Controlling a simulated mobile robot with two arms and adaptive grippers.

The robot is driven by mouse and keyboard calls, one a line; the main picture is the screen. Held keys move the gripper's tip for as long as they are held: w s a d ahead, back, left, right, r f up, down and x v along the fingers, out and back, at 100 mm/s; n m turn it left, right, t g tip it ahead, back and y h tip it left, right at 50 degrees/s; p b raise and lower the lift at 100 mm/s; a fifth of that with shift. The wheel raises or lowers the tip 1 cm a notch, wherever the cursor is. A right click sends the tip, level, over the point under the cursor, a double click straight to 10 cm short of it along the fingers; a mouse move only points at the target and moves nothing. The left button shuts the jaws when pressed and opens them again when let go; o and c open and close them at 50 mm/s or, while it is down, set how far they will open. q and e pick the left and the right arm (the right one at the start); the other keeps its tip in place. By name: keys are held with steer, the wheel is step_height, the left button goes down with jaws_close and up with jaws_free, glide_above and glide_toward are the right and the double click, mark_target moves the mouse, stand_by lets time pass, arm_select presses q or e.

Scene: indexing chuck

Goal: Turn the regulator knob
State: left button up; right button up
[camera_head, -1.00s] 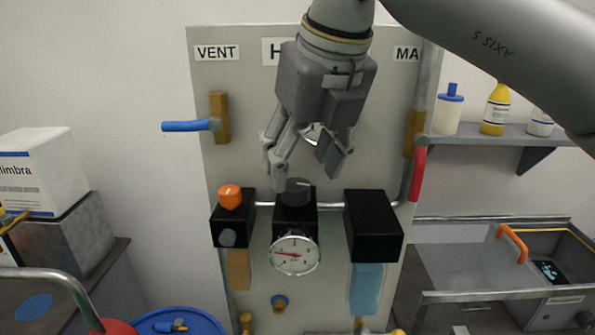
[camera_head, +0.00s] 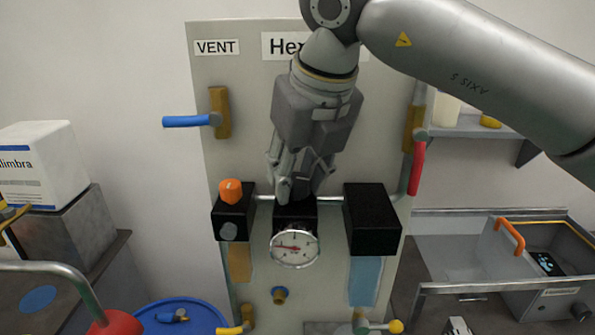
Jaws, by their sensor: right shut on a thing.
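The regulator is a black block (camera_head: 296,217) in the middle of the grey panel, with a round white gauge (camera_head: 294,248) on its front. Its dark knob on top is hidden behind my right gripper's fingers. My right gripper (camera_head: 297,190) comes down from above, its fingers closed around the place of the knob. My left gripper is not in view.
An orange knob (camera_head: 230,191) on a black block stands just left of the gripper. A larger black box (camera_head: 372,217) is to the right. A blue lever (camera_head: 188,121) sticks out at the left and a red lever (camera_head: 418,168) hangs at the right.

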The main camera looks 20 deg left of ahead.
steer(key=shift+n+y, duration=0.3)
steer(key=shift+n, duration=0.3)
steer(key=shift+n+g+y, duration=0.3)
steer(key=shift+n+g, duration=0.3)
steer(key=shift+n, duration=0.8)
steer(key=o, duration=1)
steer(key=shift+m, duration=0.3)
